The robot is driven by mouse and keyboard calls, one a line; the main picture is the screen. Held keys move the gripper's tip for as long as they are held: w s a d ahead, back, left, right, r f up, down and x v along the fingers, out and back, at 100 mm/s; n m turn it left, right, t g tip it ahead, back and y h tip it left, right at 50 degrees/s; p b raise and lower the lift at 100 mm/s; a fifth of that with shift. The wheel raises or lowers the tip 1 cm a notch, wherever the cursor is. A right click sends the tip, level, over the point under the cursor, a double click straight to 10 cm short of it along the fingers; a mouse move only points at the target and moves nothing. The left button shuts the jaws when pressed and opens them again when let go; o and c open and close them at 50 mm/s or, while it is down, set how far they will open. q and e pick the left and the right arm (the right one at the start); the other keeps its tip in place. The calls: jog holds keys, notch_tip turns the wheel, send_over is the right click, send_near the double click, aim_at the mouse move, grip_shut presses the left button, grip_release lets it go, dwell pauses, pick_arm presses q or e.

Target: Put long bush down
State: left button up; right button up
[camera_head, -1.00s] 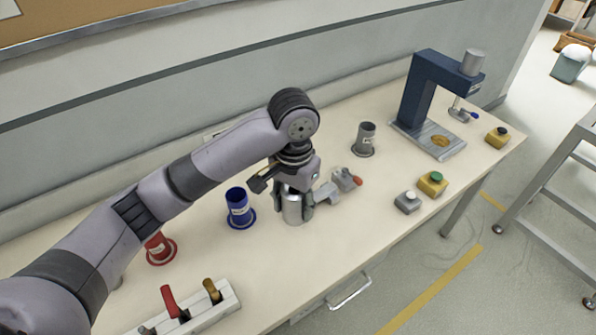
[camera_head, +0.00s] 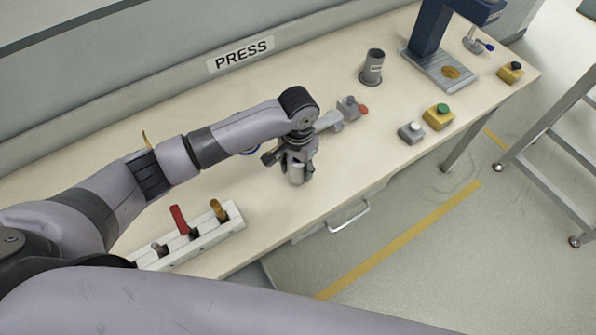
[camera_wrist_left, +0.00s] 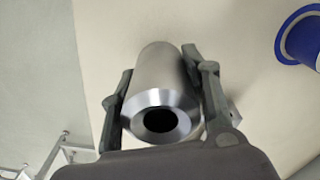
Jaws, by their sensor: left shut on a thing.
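The long bush is a metallic silver cylinder with a hole through its end. In the head view the bush (camera_head: 297,174) shows low between the fingers of my left gripper (camera_head: 296,170), over the front part of the table. In the left wrist view the bush (camera_wrist_left: 163,95) lies between both fingers of the left gripper (camera_wrist_left: 170,105), its holed end facing the camera. The gripper is shut on it. I cannot tell whether its lower end touches the table. My right gripper is not in view.
A grey cup (camera_head: 372,68) and a blue press (camera_head: 432,50) stand to the right. Yellow (camera_head: 438,116) and grey (camera_head: 411,132) button boxes sit near the front edge. A white rack (camera_head: 215,228) with handled tools is at left. A blue cup (camera_wrist_left: 304,38) shows in the wrist view.

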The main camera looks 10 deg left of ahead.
aim_at(298, 175)
pick_arm(q)
jog(key=shift+f, duration=1.6)
jog(key=shift+f, duration=0.1)
jog(key=o, duration=1.3)
notch_tip(298, 175, up, 12)
jog(key=shift+b, duration=0.4)
